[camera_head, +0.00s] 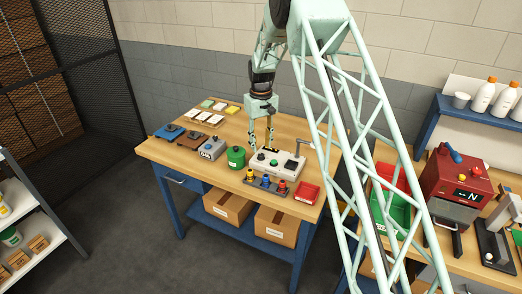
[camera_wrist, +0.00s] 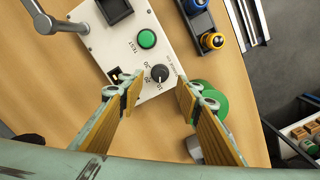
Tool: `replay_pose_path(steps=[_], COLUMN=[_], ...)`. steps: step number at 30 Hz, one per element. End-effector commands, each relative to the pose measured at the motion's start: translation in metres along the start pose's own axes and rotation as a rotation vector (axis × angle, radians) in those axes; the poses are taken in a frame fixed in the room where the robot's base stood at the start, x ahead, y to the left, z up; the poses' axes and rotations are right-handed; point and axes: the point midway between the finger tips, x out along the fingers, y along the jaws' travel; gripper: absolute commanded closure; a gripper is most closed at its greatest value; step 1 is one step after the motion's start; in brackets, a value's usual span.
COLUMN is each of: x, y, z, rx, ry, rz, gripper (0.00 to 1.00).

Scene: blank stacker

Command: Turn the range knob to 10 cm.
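The range knob (camera_wrist: 159,73) is a small black dial on a white instrument box (camera_wrist: 103,46), with small printed numbers beside it. The pointer direction is too small to read surely. My gripper (camera_wrist: 160,88) is open, its two tan-padded fingers apart on either side of the knob in the wrist view. Nothing shows between the fingers, and I cannot tell their height above the box. In the head view my gripper (camera_head: 261,142) points down over the left part of the box (camera_head: 288,168).
A green TEST button (camera_wrist: 147,39) sits beside the knob. A strip with coloured knobs (camera_head: 266,184) lies in front, and a red tray (camera_head: 307,192) is at the right. A lever (camera_head: 301,147) rises at the box's right end.

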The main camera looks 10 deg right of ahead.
Motion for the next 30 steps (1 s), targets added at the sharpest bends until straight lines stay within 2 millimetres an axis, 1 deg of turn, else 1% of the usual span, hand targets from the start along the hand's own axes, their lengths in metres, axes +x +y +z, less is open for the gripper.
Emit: replay_pose_path(steps=[1, 6, 12, 15, 21, 30], x=[-0.008, -0.034, -0.058, -0.066, -0.072, -0.073], y=[0.000, 0.000, 0.000, 0.000, 0.000, 0.000], z=[-0.001, 0.000, 0.000, 0.000, 0.000, 0.000], rx=[0.000, 0.000, 0.000, 0.000, 0.000, 0.000], ry=[0.002, 0.001, 0.001, 0.000, 0.000, -0.001], rz=[0.000, 0.000, 0.000, 0.000, 0.000, 0.000], gripper=[0.68, 0.68, 0.68, 0.68, 0.68, 0.68])
